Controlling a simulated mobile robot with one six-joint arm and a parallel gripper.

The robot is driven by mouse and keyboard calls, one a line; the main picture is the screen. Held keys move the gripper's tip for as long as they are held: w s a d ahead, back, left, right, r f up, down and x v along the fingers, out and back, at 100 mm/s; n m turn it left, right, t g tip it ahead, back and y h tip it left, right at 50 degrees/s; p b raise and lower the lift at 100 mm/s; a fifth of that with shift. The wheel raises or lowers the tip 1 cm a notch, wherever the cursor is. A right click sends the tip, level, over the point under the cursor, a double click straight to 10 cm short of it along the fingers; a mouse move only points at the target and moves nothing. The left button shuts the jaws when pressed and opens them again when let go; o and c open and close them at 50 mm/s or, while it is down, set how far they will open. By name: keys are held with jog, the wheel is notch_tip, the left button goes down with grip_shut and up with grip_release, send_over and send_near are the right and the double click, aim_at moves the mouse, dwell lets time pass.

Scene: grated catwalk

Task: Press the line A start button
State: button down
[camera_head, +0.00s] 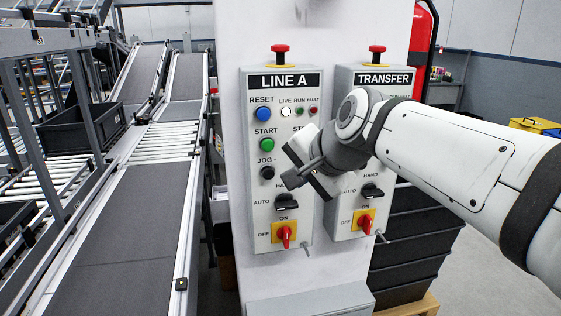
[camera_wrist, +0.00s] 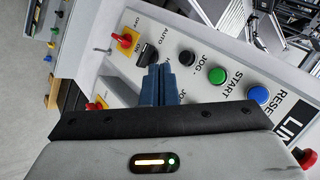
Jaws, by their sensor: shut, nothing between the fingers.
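The LINE A panel (camera_head: 258,205) is a grey box on a white column. Its green START button (camera_head: 266,144) sits below the blue RESET button (camera_head: 264,114) and above the black JOG button (camera_head: 267,172). In the wrist view, the START button (camera_wrist: 217,75) is right of the fingertips. My gripper (camera_head: 288,181) is shut and empty, in front of the panel's right side, below and right of START. Its blue-grey fingers (camera_wrist: 158,72) appear over the panel near the selector and JOG. Contact cannot be told. My gripper hides the STOP area.
A red mushroom button (camera_head: 280,50) tops LINE A; a black selector (camera_head: 286,202) and red-yellow switch (camera_head: 284,232) sit low. The TRANSFER panel (camera_head: 345,225) stands close right, partly behind my arm. A conveyor (camera_head: 125,235) runs along the left.

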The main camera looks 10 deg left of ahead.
jog(key=shift+w+a+r+m+y, duration=0.25)
jog(key=shift+a+r, duration=0.2)
jog(key=shift+a, duration=0.2)
jog(key=shift+w+a+r+m+y, duration=0.2)
jog(key=shift+a+r, duration=0.2)
jog(key=shift+a, duration=0.2)
jog(key=p, duration=0.2)
send_near(267, 150)
jog(key=shift+w+a+f, duration=0.25)
jog(key=shift+a+f, duration=0.2)
jog(key=shift+f, duration=0.35)
jog(key=shift+w+a+f, duration=0.3)
jog(key=shift+a+f, duration=0.2)
jog(key=shift+f, duration=0.3)
jog(key=shift+w+a+f, duration=0.25)
jog(key=shift+a+f, duration=0.2)
jog(key=shift+f, duration=0.35)
jog(key=shift+w, duration=0.15)
jog(key=shift+w+a, duration=0.15)
jog(key=shift+w, duration=0.1)
jog(key=shift+w+a+p, duration=0.25)
jog(key=shift+w+p, duration=0.05)
jog(key=shift+w, duration=0.45)
jog(key=shift+s, duration=0.1)
dwell(0.4)
jog(key=shift+s+d+b, duration=0.2)
jog(key=shift+s, duration=0.3)
jog(key=shift+s+d+b, duration=0.2)
jog(key=shift+s, duration=0.35)
